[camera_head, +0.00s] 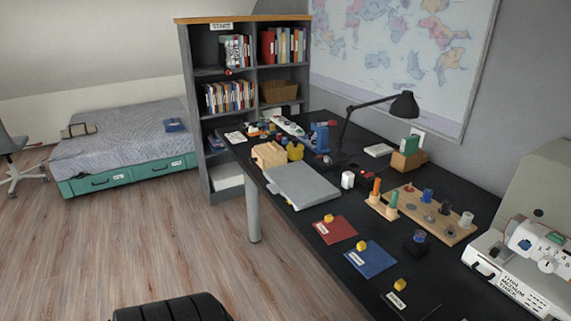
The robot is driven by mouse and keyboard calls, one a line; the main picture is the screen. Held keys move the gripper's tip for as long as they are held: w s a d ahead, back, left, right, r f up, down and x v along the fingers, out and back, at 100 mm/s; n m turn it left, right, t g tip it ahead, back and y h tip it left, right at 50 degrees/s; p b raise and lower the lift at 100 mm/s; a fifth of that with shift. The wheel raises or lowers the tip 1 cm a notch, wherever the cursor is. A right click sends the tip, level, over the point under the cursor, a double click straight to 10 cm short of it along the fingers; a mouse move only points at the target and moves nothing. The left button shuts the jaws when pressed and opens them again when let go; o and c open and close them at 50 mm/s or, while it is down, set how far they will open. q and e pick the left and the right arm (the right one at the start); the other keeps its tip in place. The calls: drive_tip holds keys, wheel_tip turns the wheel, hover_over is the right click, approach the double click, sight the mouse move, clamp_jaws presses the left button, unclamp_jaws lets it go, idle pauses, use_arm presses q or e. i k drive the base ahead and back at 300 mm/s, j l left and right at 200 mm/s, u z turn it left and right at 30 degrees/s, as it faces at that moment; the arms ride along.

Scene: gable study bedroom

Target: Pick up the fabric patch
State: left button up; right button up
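Three flat square pieces lie in a row on the black desk (225,131): a red one (341,233), a blue one (378,264) and a dark one (421,304) near the bottom edge. Each has a pale label and a small yellow block on or beside it. They look like cloth or mats; I cannot tell which one is the fabric patch. Neither of my grippers shows in the head view.
A white sewing machine (525,290) stands at the right. A wooden peg board (435,222), a grey closed laptop-like slab (300,185) and a black lamp (403,106) are on the desk. A bookshelf (195,130) and bed (115,125) stand behind.

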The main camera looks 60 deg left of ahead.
sight(333, 230)
drive_tip(key=u, duration=1.5)
drive_tip(key=z, duration=1.3)
drive_tip(key=u, duration=1.3)
drive_tip(key=i+j+z, duration=0.15)
